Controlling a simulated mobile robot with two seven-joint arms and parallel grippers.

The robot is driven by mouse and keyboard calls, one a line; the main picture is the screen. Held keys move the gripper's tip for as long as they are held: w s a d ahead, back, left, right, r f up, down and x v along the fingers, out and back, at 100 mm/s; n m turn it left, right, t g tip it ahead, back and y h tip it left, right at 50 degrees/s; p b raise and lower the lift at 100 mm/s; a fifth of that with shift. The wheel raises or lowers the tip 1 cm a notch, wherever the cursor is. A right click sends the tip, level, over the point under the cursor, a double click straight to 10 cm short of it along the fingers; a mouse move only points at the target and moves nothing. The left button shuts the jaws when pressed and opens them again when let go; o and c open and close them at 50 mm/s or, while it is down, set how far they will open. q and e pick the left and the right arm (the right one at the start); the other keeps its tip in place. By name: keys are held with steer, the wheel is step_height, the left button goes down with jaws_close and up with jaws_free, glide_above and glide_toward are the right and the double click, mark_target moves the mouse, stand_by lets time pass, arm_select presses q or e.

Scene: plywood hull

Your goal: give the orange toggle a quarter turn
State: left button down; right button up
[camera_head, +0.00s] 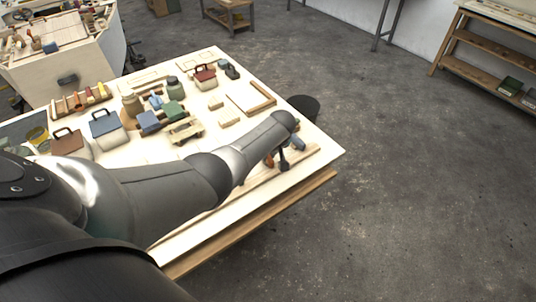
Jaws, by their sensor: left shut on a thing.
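My left arm reaches in from the left across the table, and its wrist bends down near the table's right corner. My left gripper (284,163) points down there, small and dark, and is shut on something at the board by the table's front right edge. A small orange-brown piece (269,160), which looks like the orange toggle, shows right beside the fingers. The arm and fingers hide part of it, and its angle is too small to tell. My right gripper is not in view.
A blue-grey piece (297,143) stands close to the right of the gripper. Several toolboxes, including a blue-lidded one (104,124), and blocks crowd the table's left and back. A flat wooden tray (262,92) lies behind my wrist.

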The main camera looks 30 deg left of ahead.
arm_select(q)
steer(key=shift+w+n+g+b, duration=0.1)
steer(key=shift+n+g+b, duration=0.3)
steer(key=shift+n, duration=0.7)
steer(key=c, duration=0.8)
jaws_free()
steer(key=shift+y, duration=0.3)
steer(key=shift+o, duration=0.2)
